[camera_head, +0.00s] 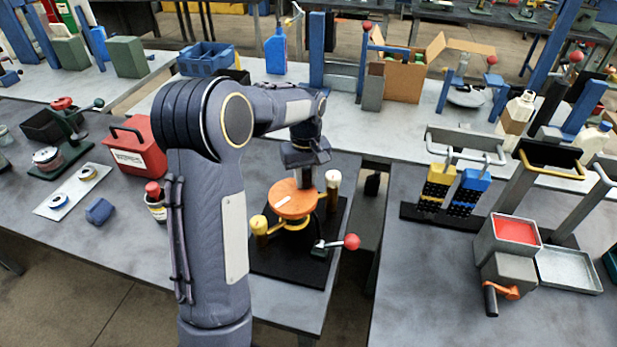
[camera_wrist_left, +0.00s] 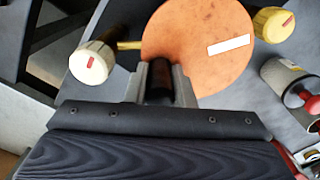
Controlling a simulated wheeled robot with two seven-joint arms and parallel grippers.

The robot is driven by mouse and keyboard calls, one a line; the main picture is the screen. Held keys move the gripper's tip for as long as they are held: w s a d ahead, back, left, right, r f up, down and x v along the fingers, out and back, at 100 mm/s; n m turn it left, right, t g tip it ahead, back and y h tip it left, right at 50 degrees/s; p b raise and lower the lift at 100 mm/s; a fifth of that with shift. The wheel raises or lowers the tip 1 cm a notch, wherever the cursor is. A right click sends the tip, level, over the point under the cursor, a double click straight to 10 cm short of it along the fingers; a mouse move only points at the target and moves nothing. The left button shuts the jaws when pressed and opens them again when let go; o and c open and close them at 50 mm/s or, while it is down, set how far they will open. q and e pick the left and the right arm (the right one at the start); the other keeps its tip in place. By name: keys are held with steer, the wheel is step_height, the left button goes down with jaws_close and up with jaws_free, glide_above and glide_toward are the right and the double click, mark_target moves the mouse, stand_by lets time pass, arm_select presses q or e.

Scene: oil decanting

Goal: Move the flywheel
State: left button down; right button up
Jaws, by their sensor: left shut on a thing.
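The flywheel (camera_head: 290,203), which I take to be the orange disc with a white stripe, sits level on a black stand (camera_head: 277,262). The disc also shows in the left wrist view (camera_wrist_left: 205,35). My left gripper (camera_head: 307,184) reaches down to the disc's back right side. In the left wrist view its fingers (camera_wrist_left: 161,84) are closed around a dark upright piece at the disc's edge. I cannot tell whether that piece belongs to the disc. The fingers hide part of the rim. My right gripper is not in view.
A yellow knob (camera_head: 259,226) and a cream-topped post (camera_head: 333,181) stand beside the disc. A red-balled lever (camera_head: 351,242) sticks out in front. A bottle with a red cap (camera_head: 155,203) and a red box (camera_head: 134,150) stand left. A gap separates this table from the right one.

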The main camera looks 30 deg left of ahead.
arm_select(q)
steer(key=n, duration=0.2)
steer(key=a+n, duration=0.1)
steer(key=n, duration=0.1)
steer(key=a+n+p, duration=0.1)
steer(key=n, duration=0.1)
steer(key=shift+a, duration=0.15)
stand_by(0.3)
steer(key=c, duration=1.2)
jaws_free()
steer(key=shift+c, duration=0.2)
step_height(320, 180, up, 8)
steer(key=shift+f, duration=0.1)
